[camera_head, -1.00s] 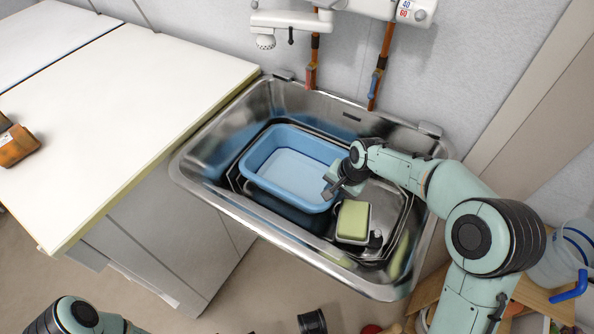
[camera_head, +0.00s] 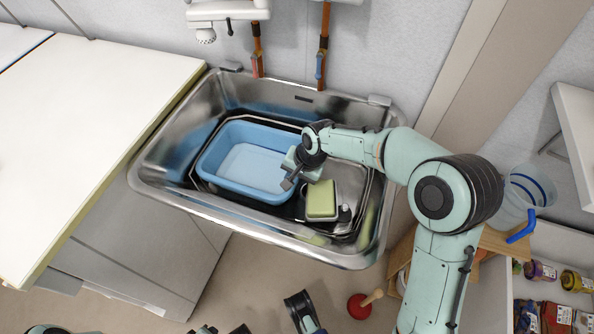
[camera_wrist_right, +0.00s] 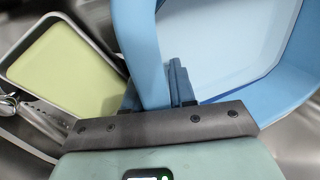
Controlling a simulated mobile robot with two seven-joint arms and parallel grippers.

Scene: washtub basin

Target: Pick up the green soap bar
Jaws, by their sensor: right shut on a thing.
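The green soap bar (camera_head: 321,199) is a pale green block with a whitish edge, lying in the sink just right of the blue tub (camera_head: 215,160). It also shows at the left of the right wrist view (camera_wrist_right: 65,70), beside the tub. My right gripper (camera_head: 291,181) is at the tub's right rim, up and left of the soap. In the right wrist view its fingers (camera_wrist_right: 168,85) are shut on the rim of the tub (camera_wrist_right: 145,45), apart from the soap.
The steel sink (camera_head: 160,197) has raised walls around the tub and soap. A dark and metal fitting (camera_head: 345,212) lies close to the soap's right side. A white counter (camera_head: 80,130) is at left. Taps and pipes (camera_head: 322,45) are behind. A plunger (camera_head: 361,305) stands on the floor.

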